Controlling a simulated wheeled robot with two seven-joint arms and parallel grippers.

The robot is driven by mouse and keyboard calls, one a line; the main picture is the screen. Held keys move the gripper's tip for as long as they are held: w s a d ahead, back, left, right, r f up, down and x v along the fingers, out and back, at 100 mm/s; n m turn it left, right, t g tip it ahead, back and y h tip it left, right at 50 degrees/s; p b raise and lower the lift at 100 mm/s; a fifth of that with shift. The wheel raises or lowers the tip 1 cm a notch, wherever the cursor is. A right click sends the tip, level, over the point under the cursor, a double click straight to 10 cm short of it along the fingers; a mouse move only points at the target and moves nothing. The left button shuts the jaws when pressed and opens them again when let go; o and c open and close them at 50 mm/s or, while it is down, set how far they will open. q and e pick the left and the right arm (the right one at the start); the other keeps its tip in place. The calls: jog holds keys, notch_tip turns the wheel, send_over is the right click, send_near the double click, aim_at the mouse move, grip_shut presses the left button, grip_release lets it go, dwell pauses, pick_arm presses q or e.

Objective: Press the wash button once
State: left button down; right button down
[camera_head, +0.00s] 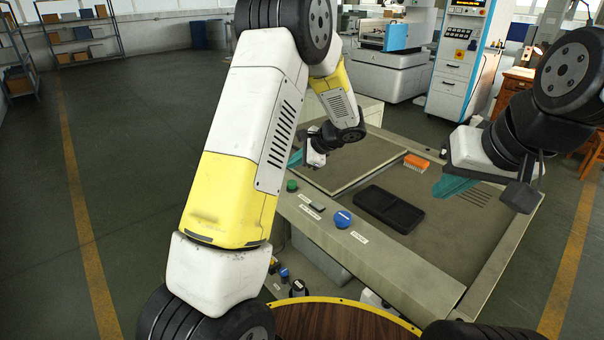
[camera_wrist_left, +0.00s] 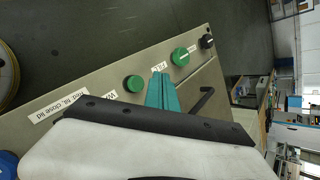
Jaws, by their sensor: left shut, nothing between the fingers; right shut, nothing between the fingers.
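A control panel (camera_head: 330,232) runs along the front of the machine, with a green button (camera_head: 291,185) and a large blue button (camera_head: 342,218). In the left wrist view, one green button (camera_wrist_left: 133,84) is near a label starting with W (camera_wrist_left: 108,97), mostly hidden by my gripper. Another green button (camera_wrist_left: 179,57) lies further along. My left gripper (camera_head: 297,160) is shut and empty by the panel's left end; in its wrist view its teal fingertips (camera_wrist_left: 162,92) appear between the green buttons. Contact cannot be told. My right gripper (camera_head: 455,186) is shut and empty above the machine's right side.
A black tray (camera_head: 389,208) and an orange rack (camera_head: 416,163) are on the machine top. A black knob (camera_wrist_left: 207,41) and a black handle (camera_wrist_left: 201,100) show beyond the fingers in the left wrist view. The floor at left is clear.

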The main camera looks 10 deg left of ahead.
aim_at(294, 183)
pick_arm(q)
jog(key=shift+f, duration=1.75)
dwell(0.7)
jog(key=shift+f, duration=0.4)
jog(key=shift+f, duration=0.55)
dwell(0.5)
jog(key=shift+r, duration=0.95)
jog(key=shift+r, duration=2.55)
